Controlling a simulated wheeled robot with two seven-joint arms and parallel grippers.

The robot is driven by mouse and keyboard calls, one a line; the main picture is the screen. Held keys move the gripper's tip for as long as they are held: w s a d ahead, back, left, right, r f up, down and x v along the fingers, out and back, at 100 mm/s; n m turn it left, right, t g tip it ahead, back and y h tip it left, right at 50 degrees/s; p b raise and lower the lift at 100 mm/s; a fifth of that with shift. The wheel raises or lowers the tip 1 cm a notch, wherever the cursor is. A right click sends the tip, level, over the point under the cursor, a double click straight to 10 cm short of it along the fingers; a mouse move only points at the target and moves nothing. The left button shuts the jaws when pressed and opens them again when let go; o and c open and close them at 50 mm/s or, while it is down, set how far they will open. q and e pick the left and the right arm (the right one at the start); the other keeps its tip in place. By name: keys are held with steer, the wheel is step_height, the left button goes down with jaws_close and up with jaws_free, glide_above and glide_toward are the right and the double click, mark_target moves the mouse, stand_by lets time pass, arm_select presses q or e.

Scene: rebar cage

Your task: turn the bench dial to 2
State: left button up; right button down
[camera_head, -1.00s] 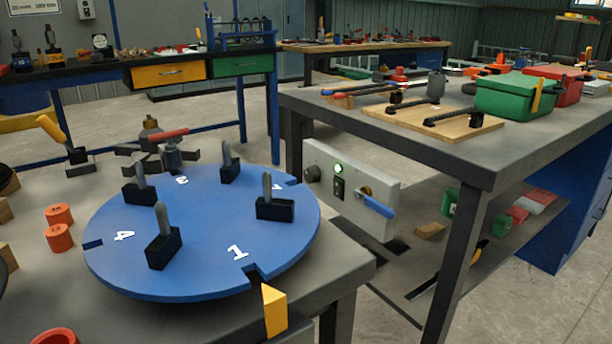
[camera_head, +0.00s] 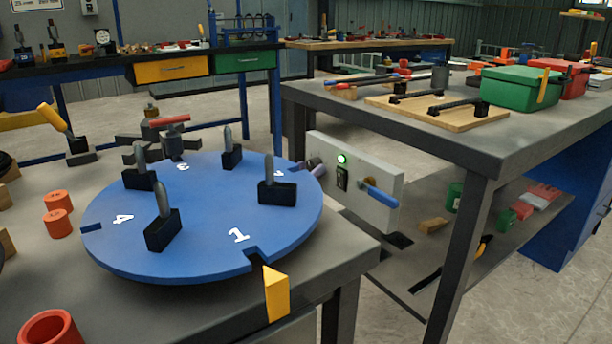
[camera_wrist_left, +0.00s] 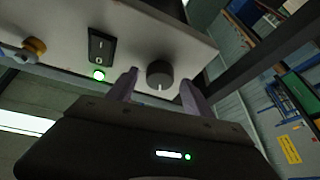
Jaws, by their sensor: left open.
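The dial is a dark round knob (camera_wrist_left: 160,73) with a short white mark, on a light grey panel (camera_head: 374,188) under the right bench's edge. In the left wrist view the mark points toward my gripper's palm. My left gripper (camera_wrist_left: 159,91) is open, with one finger on each side of the dial and gaps showing on both sides. In the head view its fingertips (camera_head: 315,168) show small at the panel's left end and partly hide the dial. No numbers can be read around the dial. My right gripper is not in view.
The panel also carries a lit green lamp (camera_head: 342,159), a black switch (camera_head: 342,179) and a blue-handled lever (camera_head: 380,196). A blue numbered turntable (camera_head: 205,215) with upright pegs stands close at the left. The right bench's top (camera_head: 400,125) overhangs the panel.

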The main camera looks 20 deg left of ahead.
arm_select(q)
jaws_close()
stand_by(0.7)
